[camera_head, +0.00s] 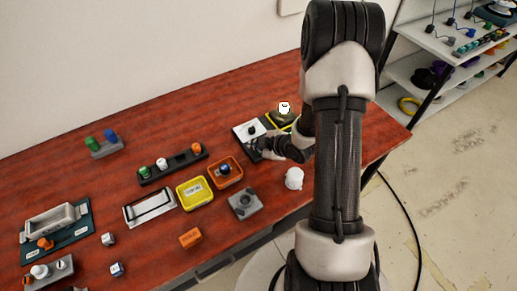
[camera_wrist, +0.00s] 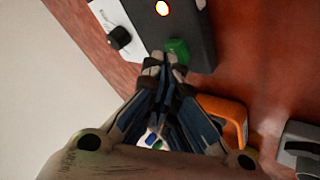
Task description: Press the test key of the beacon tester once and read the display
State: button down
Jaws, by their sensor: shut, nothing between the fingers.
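The device I take as the beacon tester (camera_head: 247,128) stands toward the back right of the red table in the head view, a dark box with a white panel. In the head view my gripper (camera_head: 257,147) is at the box's near side. I make out no display reading.
An orange bin (camera_head: 238,177) and a grey block (camera_head: 256,207) stand close in front of the box. A yellow tray (camera_head: 195,207), a black rack (camera_head: 187,160) and a white piece (camera_head: 294,178) are nearby. A yellow-green item (camera_head: 281,121) stands just behind.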

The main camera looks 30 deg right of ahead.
jog(key=shift+r+p, duration=0.3)
jog(key=shift+r, duration=0.3)
jog(key=shift+r, duration=0.1)
jog(key=shift+r+p, duration=1.85)
jog(key=shift+r, duration=0.55)
jog(key=s+r+m+g+h+b, duration=0.1)
jog(key=s+r+m+h, duration=0.15)
jog(key=r, duration=0.65)
jog(key=s+r+m+g+h+b, duration=0.1)
jog(key=s+r+m+h, duration=0.15)
jog(key=r, duration=0.55)
jog(key=s+a+r+m+y, duration=0.1)
jog(key=s+a+r+m, duration=0.1)
jog(key=s+a, duration=0.2)
jog(key=s+a+r+m+g+y+b, duration=0.1)
jog(key=s+a+r+m, duration=0.1)
jog(key=s+a, duration=0.3)
jog(key=s+a+r+m+g, duration=0.1)
jog(key=s+a+r+m, duration=0.1)
jog(key=s, duration=0.9)
jog(key=shift+s+a+r+m+y, duration=0.2)
jog(key=shift+a+r+m+y, duration=0.2)
jog(key=shift+a+r, duration=0.55)
